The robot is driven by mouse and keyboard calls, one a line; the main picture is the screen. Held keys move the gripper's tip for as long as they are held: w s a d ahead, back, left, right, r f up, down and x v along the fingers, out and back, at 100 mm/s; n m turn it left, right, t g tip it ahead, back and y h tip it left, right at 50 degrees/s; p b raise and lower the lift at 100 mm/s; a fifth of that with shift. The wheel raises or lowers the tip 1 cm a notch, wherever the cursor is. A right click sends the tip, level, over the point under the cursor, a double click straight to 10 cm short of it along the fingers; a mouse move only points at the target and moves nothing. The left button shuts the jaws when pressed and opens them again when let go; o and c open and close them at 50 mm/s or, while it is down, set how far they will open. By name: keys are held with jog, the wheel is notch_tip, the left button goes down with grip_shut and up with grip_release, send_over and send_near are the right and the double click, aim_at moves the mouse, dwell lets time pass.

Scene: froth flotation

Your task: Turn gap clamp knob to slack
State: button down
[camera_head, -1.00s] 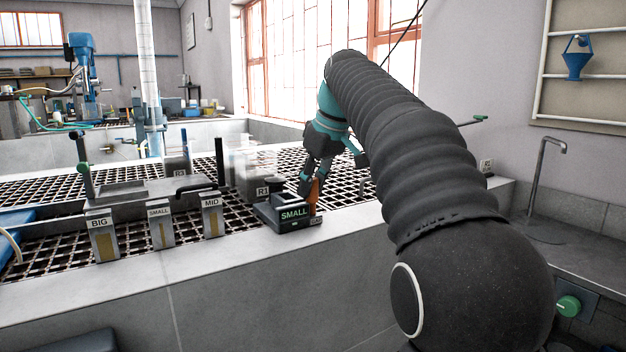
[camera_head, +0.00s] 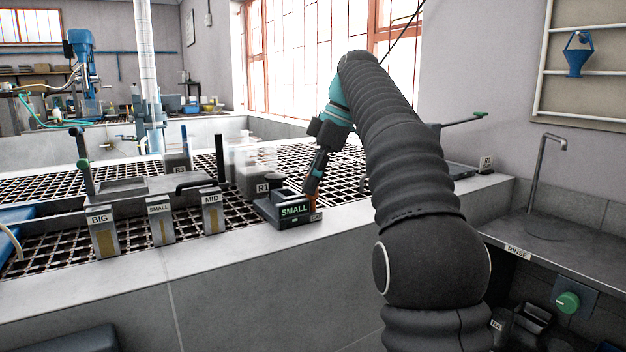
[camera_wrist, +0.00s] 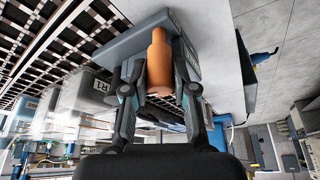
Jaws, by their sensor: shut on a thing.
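The gap clamp knob is an orange, bottle-shaped handle (camera_wrist: 158,58) on the dark box marked SMALL (camera_head: 293,211), beside a small GAP label (camera_head: 316,217). In the wrist view it stands between my two fingers, which press on its sides. My gripper (camera_wrist: 160,80) is shut on it; in the head view my gripper (camera_head: 311,188) comes down over the box's right end and hides most of the knob. I cannot read the knob's angle or a slack mark.
Holders marked BIG (camera_head: 103,238), SMALL (camera_head: 160,222) and MID (camera_head: 212,213) stand to the left on the black grating. The sink (camera_head: 545,228) is at the right.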

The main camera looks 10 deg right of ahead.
jog(key=shift+r+n, duration=0.1)
jog(key=shift+n, duration=0.3)
jog(key=c, duration=0.9)
grip_release()
